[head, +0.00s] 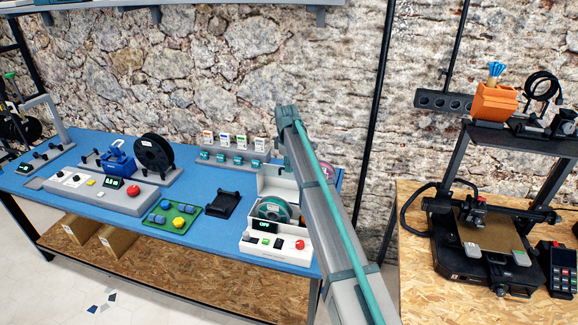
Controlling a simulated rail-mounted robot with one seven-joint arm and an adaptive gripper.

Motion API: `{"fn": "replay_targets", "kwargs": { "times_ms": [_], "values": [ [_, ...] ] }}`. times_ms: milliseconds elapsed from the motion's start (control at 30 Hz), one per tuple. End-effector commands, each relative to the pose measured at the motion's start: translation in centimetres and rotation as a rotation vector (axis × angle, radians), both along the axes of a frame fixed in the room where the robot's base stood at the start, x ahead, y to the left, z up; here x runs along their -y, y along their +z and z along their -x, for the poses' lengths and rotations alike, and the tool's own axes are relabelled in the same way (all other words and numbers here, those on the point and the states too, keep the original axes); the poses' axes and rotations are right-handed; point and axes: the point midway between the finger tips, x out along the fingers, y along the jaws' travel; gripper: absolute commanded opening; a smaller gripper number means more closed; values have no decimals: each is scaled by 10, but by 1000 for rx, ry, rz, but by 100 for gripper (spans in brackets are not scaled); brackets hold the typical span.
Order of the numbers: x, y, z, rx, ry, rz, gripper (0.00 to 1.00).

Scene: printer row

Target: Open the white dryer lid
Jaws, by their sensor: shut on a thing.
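The white dryer (256,246) stands at the right front of the blue table. Its front panel has a small display reading OFF, several small controls and a red button. A teal spool (270,209) shows inside the box, which is open at the top. The white dryer lid (272,186) stands raised at the back of the box. Its right part is hidden behind my arm. My arm crosses in front of the dryer's right side, and my gripper is hidden behind it, so its contact with the lid cannot be seen.
The blue table (225,184) holds a black stand (224,205), a green tray (160,222) with knobs, a grey control panel (110,199) and a black spool (153,154). A row of small holders (230,157) stands behind. A 3D printer (490,235) stands at the right.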

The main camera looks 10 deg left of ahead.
Motion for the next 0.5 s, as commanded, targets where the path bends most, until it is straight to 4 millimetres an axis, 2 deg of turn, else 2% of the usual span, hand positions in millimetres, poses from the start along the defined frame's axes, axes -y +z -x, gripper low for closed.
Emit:
{"fn": "replay_targets", "kwargs": {
  "times_ms": [167,333,500],
  "values": [
    [-1,-2,7,25,1,4,0],
    [-4,-1,28,89,1,15,0],
    [-5,1,30,86,-1,14,0]
  ]
}}
